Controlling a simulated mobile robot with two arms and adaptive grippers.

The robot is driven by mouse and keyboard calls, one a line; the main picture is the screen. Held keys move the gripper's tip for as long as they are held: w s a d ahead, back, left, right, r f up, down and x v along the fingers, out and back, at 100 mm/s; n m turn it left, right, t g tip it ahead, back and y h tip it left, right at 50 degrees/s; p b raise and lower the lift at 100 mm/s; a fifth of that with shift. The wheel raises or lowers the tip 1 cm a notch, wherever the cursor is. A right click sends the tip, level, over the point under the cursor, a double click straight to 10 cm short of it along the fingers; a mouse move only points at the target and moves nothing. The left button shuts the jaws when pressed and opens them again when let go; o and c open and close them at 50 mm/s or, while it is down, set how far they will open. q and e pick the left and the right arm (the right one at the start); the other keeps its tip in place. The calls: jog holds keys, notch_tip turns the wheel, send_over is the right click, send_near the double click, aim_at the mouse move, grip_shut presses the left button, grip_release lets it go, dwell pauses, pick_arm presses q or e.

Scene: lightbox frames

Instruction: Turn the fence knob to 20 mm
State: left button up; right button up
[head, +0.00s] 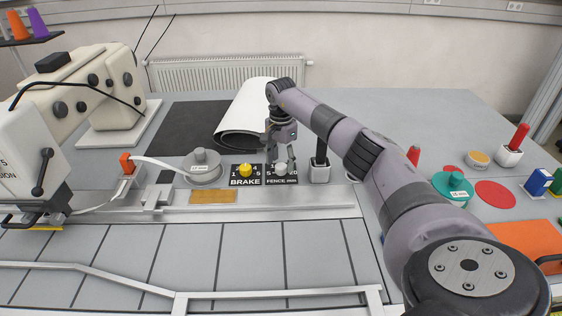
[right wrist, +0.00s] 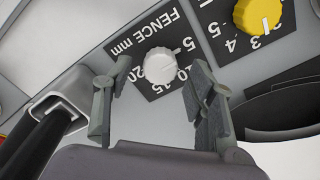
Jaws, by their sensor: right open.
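The white fence knob (right wrist: 160,66) sits on a black dial plate marked FENCE mm, which appears upside down in the right wrist view. Numbers 5, 10, 15 and 20 stand around it, the 20 partly covered by a finger. A small pointer on the knob seems to face the 5. My right gripper (right wrist: 160,75) is open, with one finger on each side of the knob and visible gaps between. In the head view the right gripper (head: 281,153) is over the fence knob (head: 281,170) from above. My left gripper is not in view.
A yellow brake knob (head: 245,170) on its own plate is just left of the fence dial. A white holder with a black post (head: 320,171) stands close on the right. A grey weight (head: 202,168) and a metal rail (head: 260,211) lie nearby.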

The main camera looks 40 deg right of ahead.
jog(key=shift+f, duration=0.95)
jog(key=c, duration=1.1)
jog(key=shift+c, duration=0.2)
